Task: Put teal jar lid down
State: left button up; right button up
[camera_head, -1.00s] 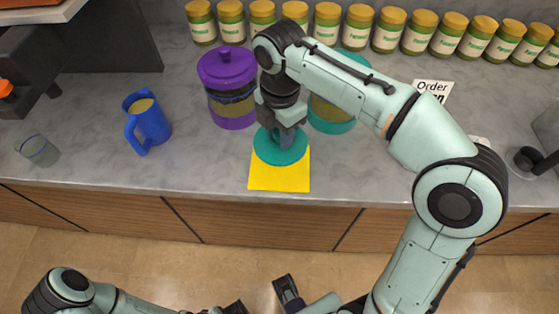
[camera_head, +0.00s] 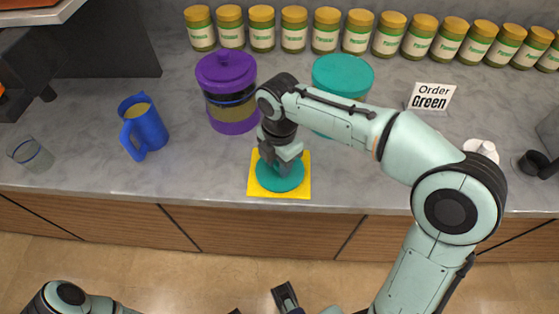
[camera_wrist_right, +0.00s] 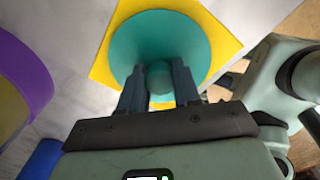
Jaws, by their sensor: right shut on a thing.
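The teal jar lid (camera_head: 267,184) is a round disc with a knob. It is at the yellow square mat (camera_head: 255,192) near the counter's front edge and looks level and resting on it. My right gripper (camera_head: 283,163) is above the lid, shut on its knob. In the right wrist view the gripper fingers (camera_wrist_right: 160,88) are either side of the knob, and the lid (camera_wrist_right: 150,30) covers much of the yellow mat (camera_wrist_right: 105,65). The teal jar (camera_head: 342,72) stands behind, partly hidden by my right arm. Part of my left gripper (camera_head: 286,296) shows at the bottom edge, cut off.
A purple lidded jar (camera_head: 226,75) stands close to the left of my right gripper. A blue mug (camera_head: 146,128) and a glass (camera_head: 32,155) are further left. Several labelled jars (camera_head: 325,30) line the back. An order sign (camera_head: 431,96) stands right. The counter between mug and mat is clear.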

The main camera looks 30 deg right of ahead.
jog(key=shift+f, duration=0.15)
jog(key=o, duration=1.1)
jog(key=shift+c, duration=0.2)
notch_tip(320, 180, up, 12)
jog(key=p, duration=0.3)
jog(key=shift+r, duration=0.25)
